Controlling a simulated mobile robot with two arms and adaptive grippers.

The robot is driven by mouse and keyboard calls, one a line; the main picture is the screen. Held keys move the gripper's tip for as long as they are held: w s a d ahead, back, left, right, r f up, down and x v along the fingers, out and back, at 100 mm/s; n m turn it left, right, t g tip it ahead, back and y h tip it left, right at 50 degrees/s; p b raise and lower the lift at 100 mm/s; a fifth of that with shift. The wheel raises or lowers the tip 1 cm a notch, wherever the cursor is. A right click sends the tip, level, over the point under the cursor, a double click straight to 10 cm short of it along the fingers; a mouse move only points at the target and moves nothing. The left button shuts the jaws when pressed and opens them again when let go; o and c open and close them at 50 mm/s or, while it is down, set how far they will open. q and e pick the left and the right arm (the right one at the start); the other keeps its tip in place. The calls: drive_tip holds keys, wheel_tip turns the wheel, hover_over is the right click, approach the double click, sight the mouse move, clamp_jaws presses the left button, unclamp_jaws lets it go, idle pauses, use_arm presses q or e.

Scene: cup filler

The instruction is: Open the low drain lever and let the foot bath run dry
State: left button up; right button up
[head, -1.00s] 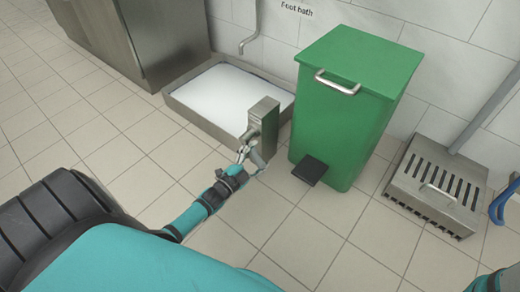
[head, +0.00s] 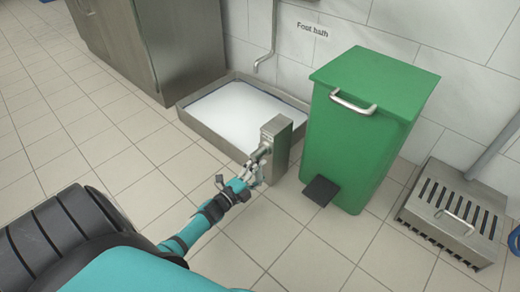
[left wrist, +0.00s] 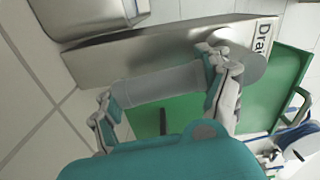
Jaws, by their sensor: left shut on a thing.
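The foot bath (head: 214,83) is a shallow steel basin on the floor against the wall, with white liquid (head: 240,112) across it. A steel drain post (head: 277,142) stands at its near right corner. My left gripper (head: 250,172) is at the near side of this post, low above the floor. In the left wrist view, the gripper (left wrist: 168,95) is shut on the grey cylindrical drain lever (left wrist: 160,86), a finger at either end. A "Drain" label (left wrist: 264,38) shows beside it. The gripper partly hides the lever in the head view. My right gripper is not in view.
A green pedal bin (head: 345,145) stands close to the right of the post, its black pedal (head: 321,191) sticking out in front. A slotted steel box (head: 453,212) is farther right. A steel cabinet (head: 160,45) stands at back left. The tiled floor in front is clear.

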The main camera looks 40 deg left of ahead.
use_arm(q)
drive_tip(key=shift+d, duration=0.15)
drive_tip(key=o, duration=1.7)
drive_tip(key=shift+s, duration=0.25)
drive_tip(key=s, duration=0.7)
drive_tip(key=s+a, duration=0.1)
drive_tip(key=s, duration=0.3)
drive_tip(key=shift+s, duration=0.2)
